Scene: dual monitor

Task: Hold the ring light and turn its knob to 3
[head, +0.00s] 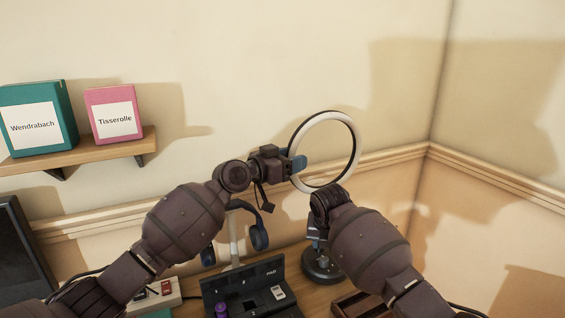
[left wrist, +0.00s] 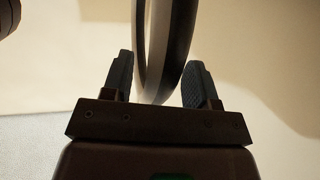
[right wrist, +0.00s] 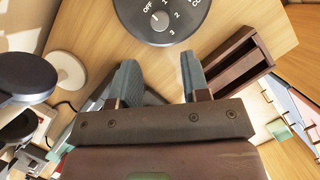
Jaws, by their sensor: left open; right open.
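The ring light's pale ring (head: 355,150) with a dark outer rim stands upright at the right of the head view. My left gripper (head: 297,161) is open at the ring's left side. In the left wrist view the ring (left wrist: 165,45) passes between the two separated fingers (left wrist: 160,70). The round black base (head: 322,272) is on the desk. In the right wrist view its dial (right wrist: 160,22) shows OFF, 1, 2 and 3; the pointer's setting is unclear. My right gripper (right wrist: 160,65) is open and empty above the desk, its fingers near the base's edge. My arm hides part of it in the head view.
A black stand marked PAD (head: 245,290) is left of the base. Headphones (head: 258,236) hang behind it. A brown wooden organiser (right wrist: 235,65) is right of the base. A shelf (head: 80,148) holds two boxes at left. The walls meet at right.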

